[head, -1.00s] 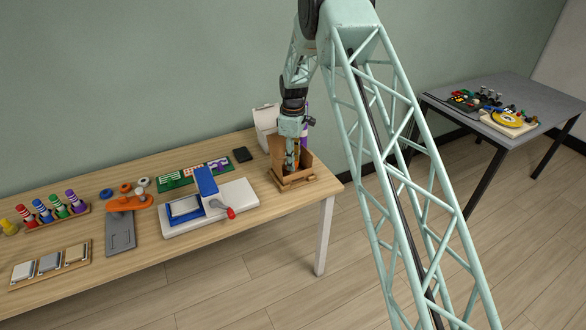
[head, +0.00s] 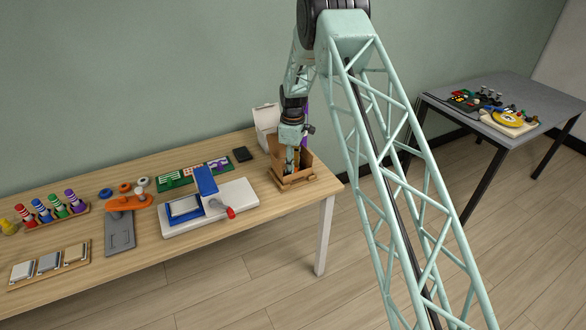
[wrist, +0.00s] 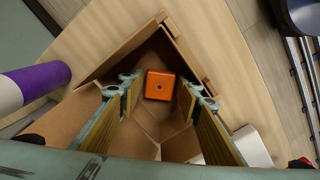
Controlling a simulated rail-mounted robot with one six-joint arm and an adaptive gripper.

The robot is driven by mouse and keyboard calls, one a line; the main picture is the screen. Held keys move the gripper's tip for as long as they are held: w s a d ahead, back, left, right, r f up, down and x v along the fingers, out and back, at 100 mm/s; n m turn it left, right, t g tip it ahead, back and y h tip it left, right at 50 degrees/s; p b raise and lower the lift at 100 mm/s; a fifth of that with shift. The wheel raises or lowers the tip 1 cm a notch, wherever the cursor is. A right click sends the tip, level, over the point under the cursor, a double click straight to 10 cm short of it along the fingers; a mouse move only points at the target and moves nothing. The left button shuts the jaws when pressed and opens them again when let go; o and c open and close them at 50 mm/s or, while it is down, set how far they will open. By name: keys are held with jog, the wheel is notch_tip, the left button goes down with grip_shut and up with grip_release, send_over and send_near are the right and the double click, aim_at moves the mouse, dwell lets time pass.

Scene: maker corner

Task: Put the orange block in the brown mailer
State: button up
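The orange block (wrist: 160,85) lies inside the open brown mailer (wrist: 88,129), near a corner in the wrist view. My gripper (wrist: 160,90) reaches down into the mailer, with one finger on each side of the block. Gaps show between the block and both fingertips, so the gripper looks open. In the head view the brown mailer (head: 304,160) stands at the right end of the wooden table, and its walls and my gripper (head: 291,168) mostly hide the block. Whether the block rests flat on the mailer's floor is hard to tell.
A white box (head: 266,117) stands behind the mailer, and a purple-and-white cylinder (wrist: 38,82) stands close by. The table's right edge is close.

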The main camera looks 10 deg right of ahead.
jog(key=shift+o, duration=0.9)
jog(key=shift+r, duration=0.2)
notch_tip(320, 180, up, 12)
jog(key=p, duration=0.1)
jog(key=shift+r, duration=0.15)
dwell(0.7)
